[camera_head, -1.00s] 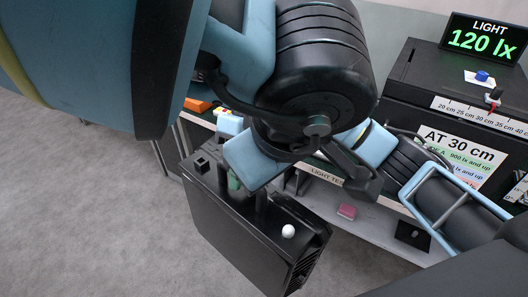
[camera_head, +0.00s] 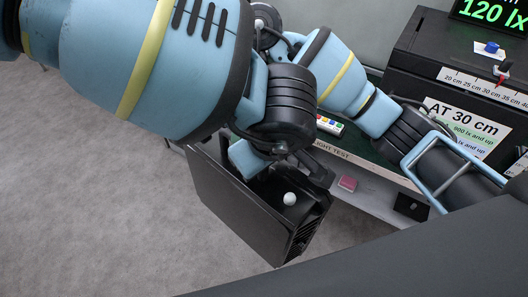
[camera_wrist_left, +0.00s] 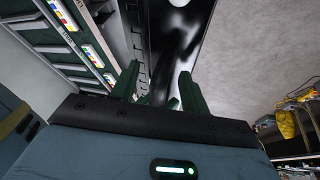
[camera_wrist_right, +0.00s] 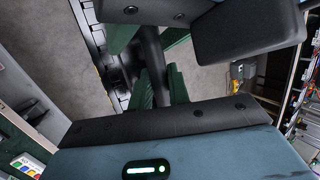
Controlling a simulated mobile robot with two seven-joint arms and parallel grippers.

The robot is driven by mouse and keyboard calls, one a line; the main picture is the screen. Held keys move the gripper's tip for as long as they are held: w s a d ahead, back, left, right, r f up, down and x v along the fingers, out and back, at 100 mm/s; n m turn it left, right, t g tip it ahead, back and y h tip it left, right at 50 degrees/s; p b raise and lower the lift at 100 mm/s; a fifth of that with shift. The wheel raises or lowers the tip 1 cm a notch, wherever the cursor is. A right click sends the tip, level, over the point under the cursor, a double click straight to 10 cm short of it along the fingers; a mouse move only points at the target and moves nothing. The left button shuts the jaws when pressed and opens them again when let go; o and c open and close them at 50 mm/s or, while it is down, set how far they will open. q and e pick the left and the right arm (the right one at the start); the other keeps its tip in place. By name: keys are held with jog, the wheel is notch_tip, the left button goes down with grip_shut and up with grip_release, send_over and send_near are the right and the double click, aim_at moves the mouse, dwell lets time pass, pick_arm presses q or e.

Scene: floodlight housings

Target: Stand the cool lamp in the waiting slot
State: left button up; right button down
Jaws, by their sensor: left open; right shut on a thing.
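A black box-shaped lamp housing (camera_head: 230,200) with a white knob (camera_head: 290,199) hangs tilted in front of the bench in the head view. My two arms overlap above it, hiding part of its top and the fingertips. In the right wrist view, my right gripper (camera_wrist_right: 150,62) is shut on a black bar-like part of the lamp (camera_wrist_right: 154,60). In the left wrist view, my left gripper (camera_wrist_left: 158,74) is open, its fingers apart, with the lamp's glossy black side (camera_wrist_left: 180,40) just beyond them.
A display (camera_head: 494,12) reads 120 lx above a black test box (camera_head: 440,60). A pink block (camera_head: 347,183) and a small black pad (camera_head: 411,206) lie on the bench's front shelf. Colour-labelled compartments (camera_wrist_left: 75,65) line the left wrist view. Grey floor (camera_head: 80,200) is clear at left.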

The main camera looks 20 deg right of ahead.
pick_arm(q)
jog(key=shift+r, duration=0.1)
pick_arm(e)
jog(key=shift+r, duration=0.35)
pick_arm(q)
grip_shut()
dwell(0.9)
jog(key=shift+w+r, duration=0.1)
jog(key=shift+r, duration=0.1)
pick_arm(e)
jog(key=c, duration=1.7)
grip_release()
jog(key=shift+c, duration=0.2)
jog(key=o, duration=0.5)
jog(key=shift+f, duration=0.15)
pick_arm(q)
jog(key=shift+d, duration=0.1)
pick_arm(e)
jog(key=shift+v, duration=6)
